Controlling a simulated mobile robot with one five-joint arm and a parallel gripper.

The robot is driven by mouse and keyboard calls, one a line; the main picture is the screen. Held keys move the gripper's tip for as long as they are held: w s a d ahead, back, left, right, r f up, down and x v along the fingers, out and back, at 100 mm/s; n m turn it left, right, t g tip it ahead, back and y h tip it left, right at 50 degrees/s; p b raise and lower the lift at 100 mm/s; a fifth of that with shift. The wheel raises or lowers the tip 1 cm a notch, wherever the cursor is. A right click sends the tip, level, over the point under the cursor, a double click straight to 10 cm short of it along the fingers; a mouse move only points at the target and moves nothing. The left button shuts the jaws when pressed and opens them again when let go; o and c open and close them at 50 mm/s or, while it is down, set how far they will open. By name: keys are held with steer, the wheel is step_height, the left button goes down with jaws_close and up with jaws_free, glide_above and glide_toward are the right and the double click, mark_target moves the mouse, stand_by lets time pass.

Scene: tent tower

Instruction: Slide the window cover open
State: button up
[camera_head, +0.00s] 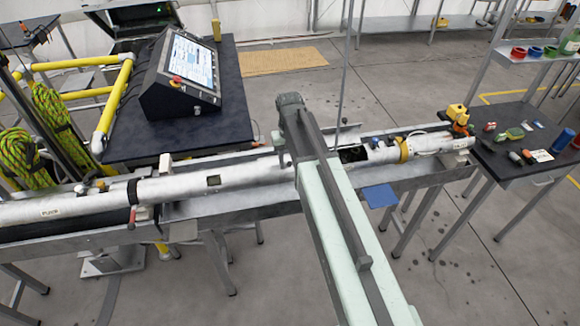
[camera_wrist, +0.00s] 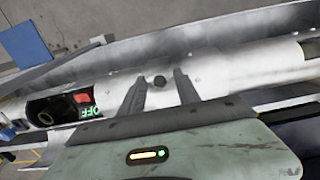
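The long white tube (camera_head: 220,183) lies across a metal trough. In the wrist view its wall has an open window (camera_wrist: 62,106), with a red part and a green "OFF" label inside. The opening also shows in the head view (camera_head: 352,154), just right of my arm. My gripper (camera_wrist: 160,76) is open, with one finger on each side of the knob. Contact with it is not clear. My arm hides this area in the head view.
The metal trough (camera_head: 250,207) runs under the tube. A control console (camera_head: 183,75) stands on a dark table at the back left. A dark side table (camera_head: 520,150) at the right holds several small items. A blue plate (camera_head: 380,196) juts out in front of the trough.

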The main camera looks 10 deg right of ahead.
steer(key=shift+c, duration=0.3)
jaws_close()
stand_by(1.1)
